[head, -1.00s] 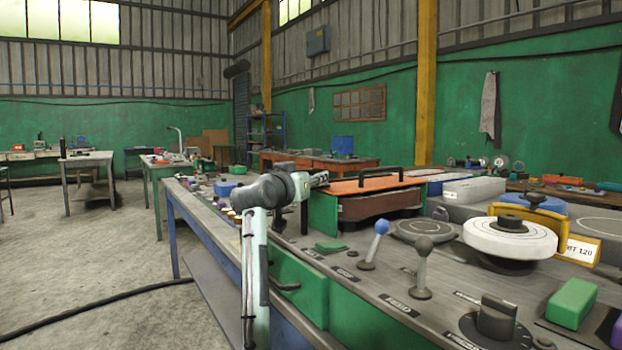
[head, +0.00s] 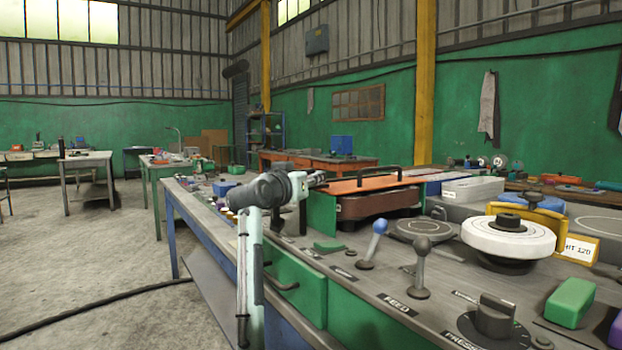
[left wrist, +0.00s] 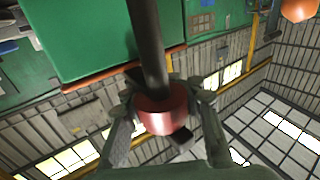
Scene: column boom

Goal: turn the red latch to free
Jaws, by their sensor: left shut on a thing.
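In the left wrist view, a red knob-like piece (left wrist: 165,115) sits at the end of a dark rod (left wrist: 148,45). My left gripper (left wrist: 168,98) has its fingers on both sides of this red piece and is shut on it. I take it for the red latch, though its mounting is not clear. In the head view my left gripper (head: 317,179) is at the left end of the orange-topped unit (head: 365,183). The red piece cannot be made out there. My right gripper is in no view.
The grey bench carries a blue-knobbed lever (head: 378,228), a grey-knobbed lever (head: 422,248), a white wheel (head: 509,237), a dark selector knob (head: 495,316) and a green block (head: 570,302). A green panel (head: 322,212) stands close to my gripper. Open floor lies left.

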